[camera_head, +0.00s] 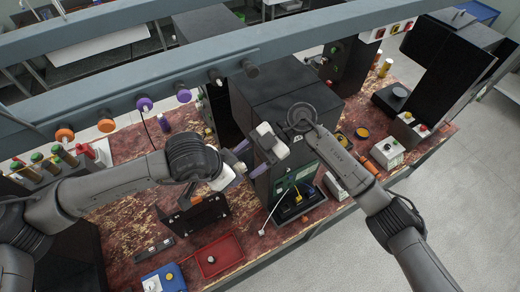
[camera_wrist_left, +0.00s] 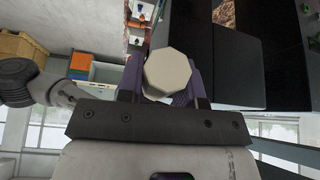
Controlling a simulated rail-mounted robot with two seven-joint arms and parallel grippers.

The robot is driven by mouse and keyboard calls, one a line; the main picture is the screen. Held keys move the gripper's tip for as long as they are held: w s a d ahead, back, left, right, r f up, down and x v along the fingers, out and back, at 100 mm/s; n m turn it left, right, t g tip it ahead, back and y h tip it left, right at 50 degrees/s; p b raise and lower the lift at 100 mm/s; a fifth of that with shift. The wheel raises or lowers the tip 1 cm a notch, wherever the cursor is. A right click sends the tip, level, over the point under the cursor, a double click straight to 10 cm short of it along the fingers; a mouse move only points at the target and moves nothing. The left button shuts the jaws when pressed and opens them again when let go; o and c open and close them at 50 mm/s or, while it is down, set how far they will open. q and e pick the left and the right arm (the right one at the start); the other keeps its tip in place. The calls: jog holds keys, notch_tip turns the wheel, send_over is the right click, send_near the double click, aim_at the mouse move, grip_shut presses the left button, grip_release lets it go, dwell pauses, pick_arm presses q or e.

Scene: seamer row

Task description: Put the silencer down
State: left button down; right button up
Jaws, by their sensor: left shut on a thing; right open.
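The silencer (camera_wrist_left: 168,73) appears in the left wrist view as a pale, eight-sided, cylinder-like piece seen end-on. It sits between the purple fingers of my left gripper (camera_wrist_left: 168,88), which is shut on it. In the head view my left gripper (camera_head: 222,176) is over the middle of the red-brown worktop, left of the dark cabinet; the pale piece is only partly visible there.
The dark cabinet (camera_head: 285,92) stands behind the grippers. A red tray (camera_head: 228,250) and a blue box (camera_head: 172,272) lie at the worktop's front. A black open holder (camera_head: 200,212) stands below the left gripper. A grey rail (camera_head: 110,105) with purple and orange knobs crosses the back.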

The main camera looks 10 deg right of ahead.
jog(key=shift+s+a+f, duration=0.2)
jog(key=shift+a, duration=0.3)
jog(key=c, duration=0.9)
pick_arm(q)
jog(key=c, duration=0.7)
grip_release()
pick_arm(e)
jog(key=shift+c, duration=0.9)
pick_arm(q)
jog(key=shift+r, duration=0.1)
